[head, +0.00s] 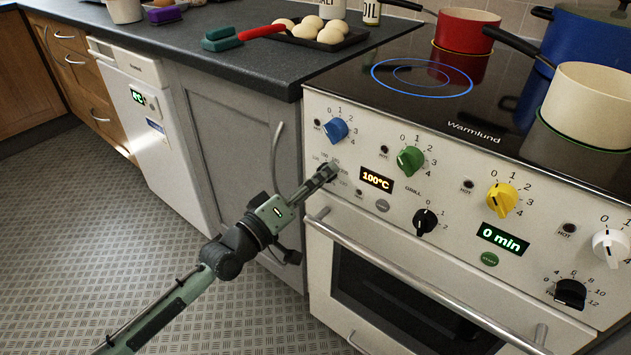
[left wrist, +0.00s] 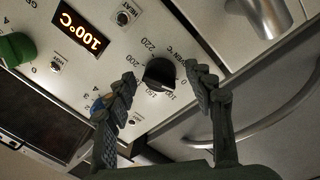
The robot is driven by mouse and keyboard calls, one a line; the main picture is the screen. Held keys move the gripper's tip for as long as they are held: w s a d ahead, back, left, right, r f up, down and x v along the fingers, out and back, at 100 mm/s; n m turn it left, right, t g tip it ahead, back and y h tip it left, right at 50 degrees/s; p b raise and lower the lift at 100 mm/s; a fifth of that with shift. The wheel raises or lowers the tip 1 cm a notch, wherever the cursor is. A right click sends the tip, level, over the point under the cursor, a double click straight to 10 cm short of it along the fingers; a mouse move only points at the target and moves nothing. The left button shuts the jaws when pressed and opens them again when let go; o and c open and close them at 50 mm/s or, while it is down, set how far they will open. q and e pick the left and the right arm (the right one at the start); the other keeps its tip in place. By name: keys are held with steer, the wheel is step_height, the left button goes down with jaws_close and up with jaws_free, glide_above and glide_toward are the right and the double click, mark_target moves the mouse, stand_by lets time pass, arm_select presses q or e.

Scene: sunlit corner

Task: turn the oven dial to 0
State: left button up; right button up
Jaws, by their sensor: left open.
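The black oven dial (left wrist: 160,73) shows in the left wrist view, with temperature marks around it. In the head view my gripper hides most or all of it. The oven display (head: 376,180) reads 100°C, and it also shows in the left wrist view (left wrist: 80,29). My left gripper (head: 328,172) is in front of the panel at the dial. In the left wrist view its fingers (left wrist: 162,75) are open, one on each side of the dial. I cannot tell whether they touch it. My right gripper is not in view.
A blue knob (head: 336,130) and a green knob (head: 410,160) are close to the gripper. A black grill knob (head: 425,221) is to the right. The oven door handle (head: 420,285) runs below the panel. Pots, including a red one (head: 466,30), stand on the hob.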

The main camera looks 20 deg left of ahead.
arm_select(q)
steer(key=v, duration=1.2)
steer(key=s+f+m+g+y, duration=0.2)
steer(key=f+m+g, duration=0.1)
steer(key=f, duration=0.7)
steer(key=s+f+m+g+y, duration=0.1)
steer(key=f+m+g+y, duration=0.2)
steer(key=f, duration=0.7)
steer(key=s+a+f+m+g+y, duration=0.2)
steer(key=s+a+f+g, duration=0.3)
steer(key=s+f+g, duration=0.3)
steer(key=s+f+y, duration=0.1)
steer(key=s+f, duration=0.2)
steer(key=shift+s+a+f, duration=0.25)
steer(key=shift+s+f, duration=0.05)
